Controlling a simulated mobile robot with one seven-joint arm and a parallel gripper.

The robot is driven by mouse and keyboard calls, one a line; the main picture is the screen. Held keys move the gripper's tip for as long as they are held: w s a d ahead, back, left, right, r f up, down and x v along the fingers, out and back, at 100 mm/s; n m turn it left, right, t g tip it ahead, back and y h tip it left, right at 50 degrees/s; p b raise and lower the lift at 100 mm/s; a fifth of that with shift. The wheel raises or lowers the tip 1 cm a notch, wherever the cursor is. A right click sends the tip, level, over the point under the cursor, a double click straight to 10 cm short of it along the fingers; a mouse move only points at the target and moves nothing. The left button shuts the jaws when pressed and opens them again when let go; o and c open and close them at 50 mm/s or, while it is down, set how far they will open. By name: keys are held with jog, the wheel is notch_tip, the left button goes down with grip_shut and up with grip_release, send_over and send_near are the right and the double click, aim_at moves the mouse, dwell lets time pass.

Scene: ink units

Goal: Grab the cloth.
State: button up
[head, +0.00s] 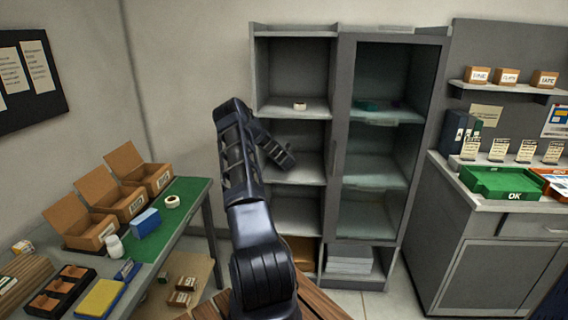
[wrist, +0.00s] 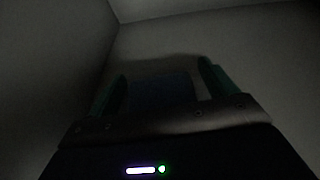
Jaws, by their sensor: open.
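I cannot pick out the cloth for certain. A flat teal item (head: 367,105) on the upper shelf behind the cabinet's glass door may be a folded cloth, but it is too small to tell. A yellow flat block (head: 100,299) and a blue block (head: 146,222) lie on the left table. My gripper (head: 281,152) is raised in front of the open shelves, apart from all of these.
Open cardboard boxes (head: 124,202), a white jar (head: 114,246) and a tape roll (head: 172,202) stand on the left table (head: 187,190). Another roll (head: 300,106) sits on an open shelf. The glass door (head: 384,150) looks shut. A green tray (head: 500,182) is on the right counter.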

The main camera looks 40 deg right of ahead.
jog(key=shift+w+d, duration=0.15)
jog(key=shift+w, duration=0.1)
jog(key=c, duration=1.1)
jog(key=shift+o, duration=0.2)
